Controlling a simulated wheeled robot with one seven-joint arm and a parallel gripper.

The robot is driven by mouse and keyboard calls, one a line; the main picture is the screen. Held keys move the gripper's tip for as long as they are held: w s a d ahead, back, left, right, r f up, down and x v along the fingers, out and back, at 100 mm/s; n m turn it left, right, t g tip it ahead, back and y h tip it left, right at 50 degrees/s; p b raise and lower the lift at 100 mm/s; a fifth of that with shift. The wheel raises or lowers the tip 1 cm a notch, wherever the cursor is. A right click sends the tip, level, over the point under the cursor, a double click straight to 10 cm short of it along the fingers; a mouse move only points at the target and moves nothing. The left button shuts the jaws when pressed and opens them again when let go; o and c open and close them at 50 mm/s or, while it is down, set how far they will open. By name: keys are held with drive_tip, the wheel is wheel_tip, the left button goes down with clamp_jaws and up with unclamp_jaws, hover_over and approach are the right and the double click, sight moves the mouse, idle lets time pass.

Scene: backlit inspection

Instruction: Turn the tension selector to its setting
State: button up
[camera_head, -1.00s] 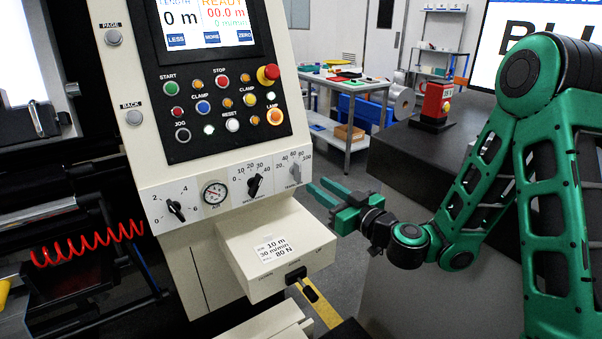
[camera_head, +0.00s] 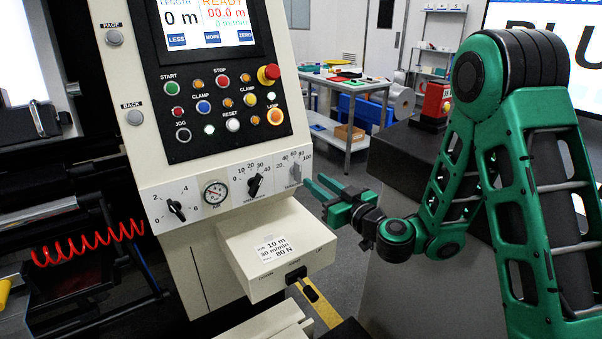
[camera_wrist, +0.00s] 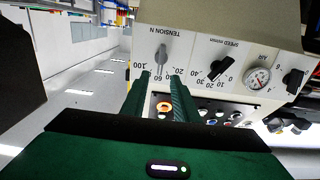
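The tension selector (camera_head: 296,169) is a grey lever-shaped knob at the right end of the dial row. In the wrist view the tension selector (camera_wrist: 161,58) sits under the label "TENSION N", its lower end towards about 60; the exact reading is unclear. My gripper (camera_head: 315,183) is just right of and below the selector, fingers towards the panel. In the wrist view my gripper (camera_wrist: 160,80) has its two green fingers apart with an empty gap, roughly in line with the knob. I see no contact. A card (camera_head: 273,248) reads 10 m, 30 m/min, 80 N.
The black speed knob (camera_head: 254,186), a gauge (camera_head: 215,193) and another black knob (camera_head: 176,210) lie left of the selector. Buttons (camera_head: 233,124) sit above. A cream box (camera_head: 255,286) juts out below the dials.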

sight(300, 169)
drive_tip(key=shift+x, duration=4.1)
drive_tip(key=shift+c, duration=0.3)
clamp_jaws()
drive_tip(key=shift+a, duration=0.2)
drive_tip(key=shift+d, duration=0.1)
